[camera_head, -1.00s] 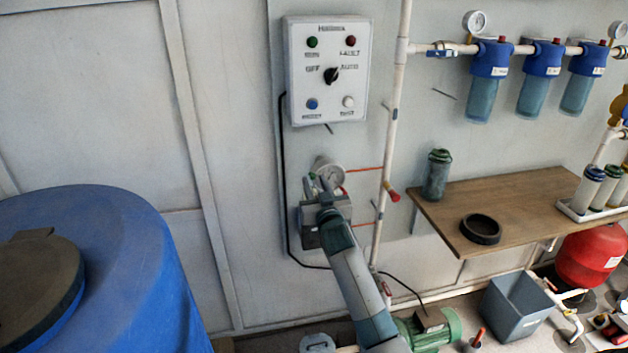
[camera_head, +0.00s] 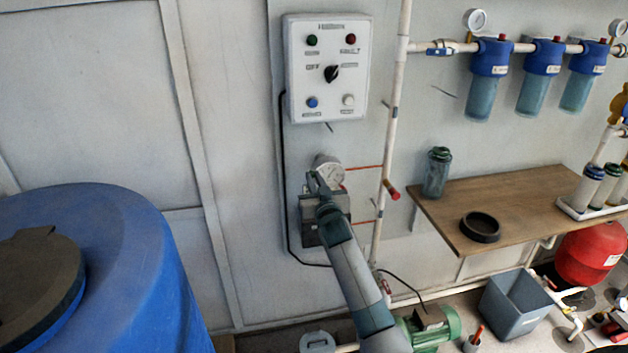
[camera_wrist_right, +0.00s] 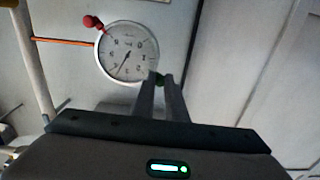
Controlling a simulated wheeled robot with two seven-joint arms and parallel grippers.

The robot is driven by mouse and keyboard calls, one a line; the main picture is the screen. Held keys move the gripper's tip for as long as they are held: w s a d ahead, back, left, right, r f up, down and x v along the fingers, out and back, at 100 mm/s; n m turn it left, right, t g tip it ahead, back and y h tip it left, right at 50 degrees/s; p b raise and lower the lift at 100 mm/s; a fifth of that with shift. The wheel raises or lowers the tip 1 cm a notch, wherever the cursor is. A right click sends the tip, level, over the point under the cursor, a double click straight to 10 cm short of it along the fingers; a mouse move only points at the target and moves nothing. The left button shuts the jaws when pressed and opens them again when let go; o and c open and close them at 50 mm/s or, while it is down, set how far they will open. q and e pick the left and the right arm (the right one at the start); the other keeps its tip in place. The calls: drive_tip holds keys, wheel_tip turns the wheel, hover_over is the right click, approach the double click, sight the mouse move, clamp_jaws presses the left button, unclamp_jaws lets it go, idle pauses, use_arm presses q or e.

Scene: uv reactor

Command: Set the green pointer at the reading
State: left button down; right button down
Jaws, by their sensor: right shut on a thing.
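A round white gauge (camera_head: 330,174) is on the wall below the control box; it shows more clearly in the right wrist view (camera_wrist_right: 127,52), with a dark needle pointing toward the lower part of the dial as pictured. A green pointer (camera_wrist_right: 159,78) is at the gauge's rim, between the fingertips of my right gripper (camera_wrist_right: 160,82). The right gripper (camera_head: 315,180) is shut on the green pointer at the left side of the gauge in the head view. A red pointer (camera_wrist_right: 93,22) sits at another place on the rim. My left gripper is not in view.
A grey control box (camera_head: 327,68) with a black knob hangs above the gauge. A white vertical pipe (camera_head: 392,130) with a red handle (camera_head: 391,190) runs to its right. A wooden shelf (camera_head: 530,200) and a blue tank (camera_head: 100,240) flank the area.

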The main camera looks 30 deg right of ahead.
sight(321, 171)
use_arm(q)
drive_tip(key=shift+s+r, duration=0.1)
use_arm(e)
drive_tip(key=shift+r, duration=0.1)
drive_tip(key=shift+r, duration=0.1)
drive_tip(key=shift+s+d+r+m+p, duration=0.1)
drive_tip(key=shift+d+r+m+p, duration=0.3)
drive_tip(key=shift+m, duration=0.55)
drive_tip(key=shift+s+d+r+m+p, duration=0.1)
drive_tip(key=shift+d+r+m+p, duration=0.3)
drive_tip(key=shift+m, duration=0.5)
drive_tip(key=shift+s+d+r+m+p, duration=0.15)
drive_tip(key=shift+r+m+p, duration=0.15)
drive_tip(key=shift+m+p, duration=0.45)
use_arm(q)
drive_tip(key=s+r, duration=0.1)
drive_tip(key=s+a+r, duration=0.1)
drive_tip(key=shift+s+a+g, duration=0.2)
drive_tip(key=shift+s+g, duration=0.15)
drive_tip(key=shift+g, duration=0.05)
use_arm(e)
drive_tip(key=shift+w, duration=0.1)
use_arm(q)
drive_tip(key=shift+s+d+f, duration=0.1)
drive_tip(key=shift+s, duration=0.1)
use_arm(e)
drive_tip(key=c, duration=1.8)
unclamp_jaws()
drive_tip(key=shift+f, duration=0.1)
